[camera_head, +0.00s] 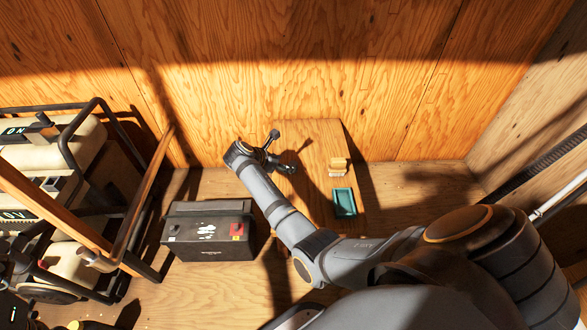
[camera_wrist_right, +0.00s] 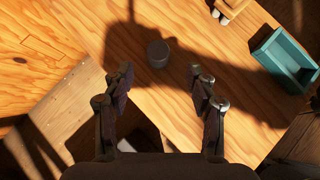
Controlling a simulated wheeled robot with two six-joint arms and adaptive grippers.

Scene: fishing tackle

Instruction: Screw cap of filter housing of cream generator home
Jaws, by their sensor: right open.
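A small dark grey round cap (camera_wrist_right: 158,54) stands on the wooden bench top in the right wrist view, in shadow. My right gripper (camera_head: 282,151) is open and empty above the bench in the head view. In the wrist view its two fingers (camera_wrist_right: 161,74) are spread, with the cap ahead of the tips and between their lines, touching neither. I cannot make out the cap in the head view. The cream generator (camera_head: 88,142) stands at the left in a black tube frame, cut by the picture edge. I cannot tell its filter housing. My left gripper is out of view.
A teal tray (camera_head: 345,203) and a yellow brush-like block (camera_head: 338,165) lie on the wooden bench (camera_head: 310,129), right of the gripper. A black battery-like box (camera_head: 208,232) sits between generator and bench. A brown wooden bar crosses before the generator. Plywood walls stand behind.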

